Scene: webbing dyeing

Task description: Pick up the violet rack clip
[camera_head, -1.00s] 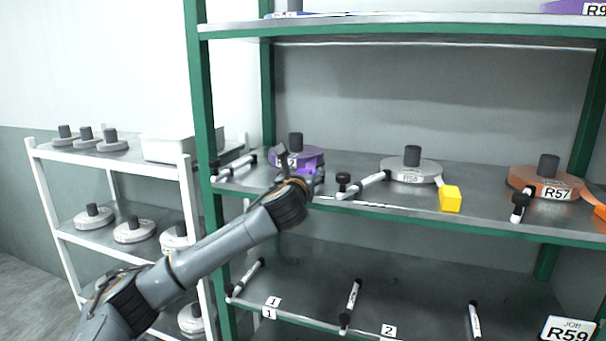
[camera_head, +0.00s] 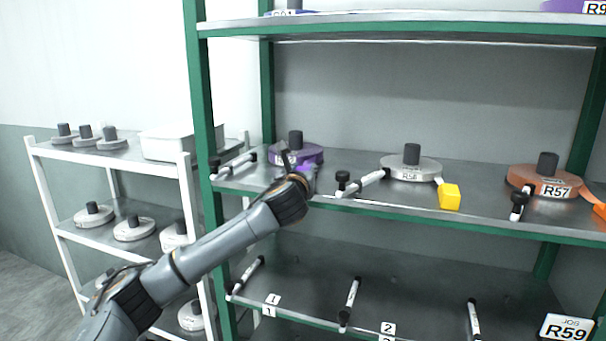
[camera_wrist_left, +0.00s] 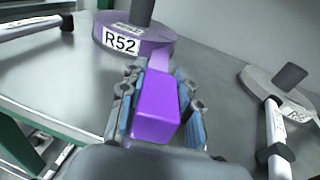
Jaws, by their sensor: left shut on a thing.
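The violet rack clip (camera_wrist_left: 156,108) is a purple block between the fingers of my left gripper (camera_wrist_left: 160,115), which is shut on it. A strip of violet webbing runs from the clip back to the violet roll (camera_wrist_left: 135,38) labelled R52. In the head view my left gripper (camera_head: 297,170) is at the front edge of the shelf, in front of the violet roll (camera_head: 310,152). There the clip is mostly hidden by the gripper. My right gripper is not in view.
A grey roll (camera_head: 425,170) and an orange roll (camera_head: 530,178) stand to the right on the same shelf (camera_head: 345,162). A yellow clip (camera_head: 450,197) hangs at the shelf edge. Black-and-white rods (camera_head: 365,184) separate the rolls. A white rack (camera_head: 62,152) stands at left.

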